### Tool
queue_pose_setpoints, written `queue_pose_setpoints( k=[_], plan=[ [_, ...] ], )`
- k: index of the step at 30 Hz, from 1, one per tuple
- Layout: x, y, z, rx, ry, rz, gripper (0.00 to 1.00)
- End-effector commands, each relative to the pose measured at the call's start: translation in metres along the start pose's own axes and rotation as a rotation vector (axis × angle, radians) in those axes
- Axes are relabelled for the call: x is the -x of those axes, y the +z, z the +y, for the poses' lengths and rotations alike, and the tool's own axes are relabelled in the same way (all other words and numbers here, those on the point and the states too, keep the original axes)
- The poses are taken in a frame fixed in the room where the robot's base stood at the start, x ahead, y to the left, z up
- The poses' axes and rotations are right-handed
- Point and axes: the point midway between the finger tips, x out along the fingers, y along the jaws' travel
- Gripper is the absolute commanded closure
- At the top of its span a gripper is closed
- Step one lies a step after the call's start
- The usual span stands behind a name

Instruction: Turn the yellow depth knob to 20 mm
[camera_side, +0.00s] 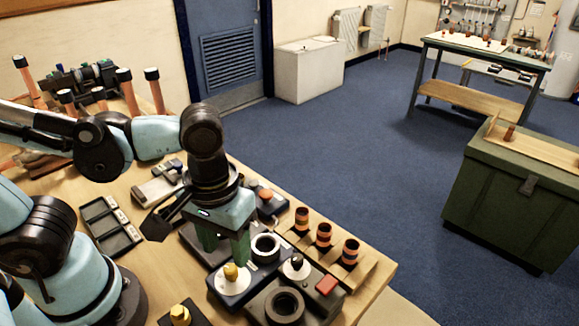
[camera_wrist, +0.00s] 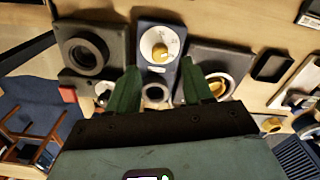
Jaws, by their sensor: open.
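The yellow depth knob (camera_side: 231,271) stands on a round white dial on a blue box (camera_side: 236,296). In the wrist view the knob (camera_wrist: 159,51) shows on its white dial, just beyond my fingertips. A dark ring (camera_side: 265,246) sits on the same box; in the wrist view a ring (camera_wrist: 155,92) shows between my fingers. My gripper (camera_side: 225,254) points down with its two green fingers apart and nothing between them. In the wrist view my gripper (camera_wrist: 160,68) is near the knob, not around it. The dial's reading is too small to tell.
Right of the blue box are a black knob (camera_side: 296,262) on a white dial, a red button (camera_side: 326,285) and a dark round socket (camera_side: 285,306). Copper pieces (camera_side: 323,234) stand in a wooden rack. Another yellow part (camera_side: 180,314) sits in front. A grey tray (camera_side: 109,226) lies left.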

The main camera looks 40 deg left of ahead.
Motion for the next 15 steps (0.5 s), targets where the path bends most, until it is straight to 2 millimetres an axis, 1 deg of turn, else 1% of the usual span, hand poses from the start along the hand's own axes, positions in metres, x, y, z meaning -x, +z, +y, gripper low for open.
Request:
queue_pose_setpoints(
  k=[7,15],
  plan=[
    [-0.026,0.000,0.000,0.000,0.000,0.000,0.49],
    [-0.043,-0.001,0.000,0.000,0.000,0.000,0.49]
  ],
)
